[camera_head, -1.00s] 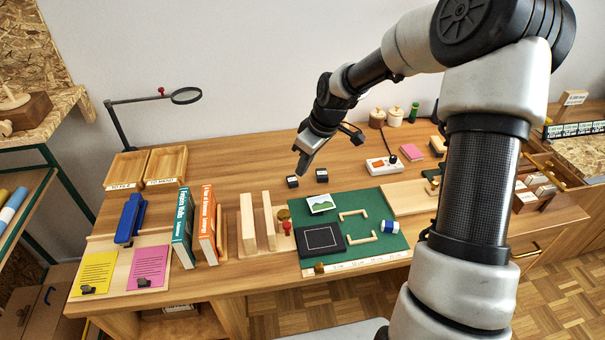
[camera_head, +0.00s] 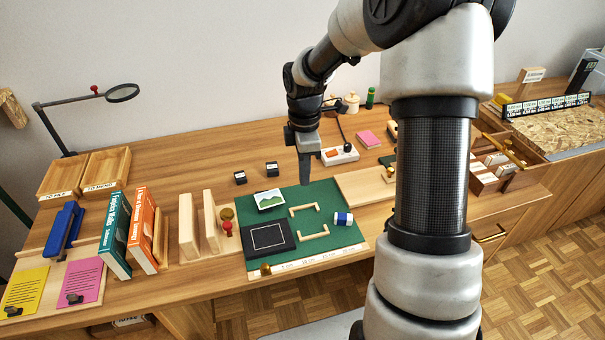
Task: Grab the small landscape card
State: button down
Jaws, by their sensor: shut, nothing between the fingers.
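The small landscape card (camera_head: 270,200), white-bordered with a green hill and pale sky, lies on the upper left part of the green mat (camera_head: 318,262). My gripper (camera_head: 304,181) points down above the mat's upper edge, to the right of the card and apart from it. Its fingers look closed together and hold nothing. The card is in full view.
A black framed square (camera_head: 267,238), wooden corner pieces (camera_head: 314,235) and a blue-white roll (camera_head: 343,218) share the mat. Two small black blocks (camera_head: 271,168) stand behind it. Wooden uprights (camera_head: 210,220) and books (camera_head: 142,230) stand left. A power strip (camera_head: 340,155) lies behind right.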

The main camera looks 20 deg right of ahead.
aim_at(282, 199)
notch_tip(282, 199, down, 8)
jog(key=shift+a+r+b, duration=0.15)
jog(key=shift+r+b, duration=0.1)
jog(key=shift+b, duration=0.65)
jog(key=a, duration=0.2)
jog(key=shift+w+a+r, duration=0.2)
jog(key=shift+a, duration=0.15)
jog(key=shift+a+r, duration=0.1)
jog(key=shift+a, duration=0.4)
jog(key=shift+a, duration=0.2)
jog(key=shift+w+a, duration=0.2)
jog(key=shift+a, duration=0.65)
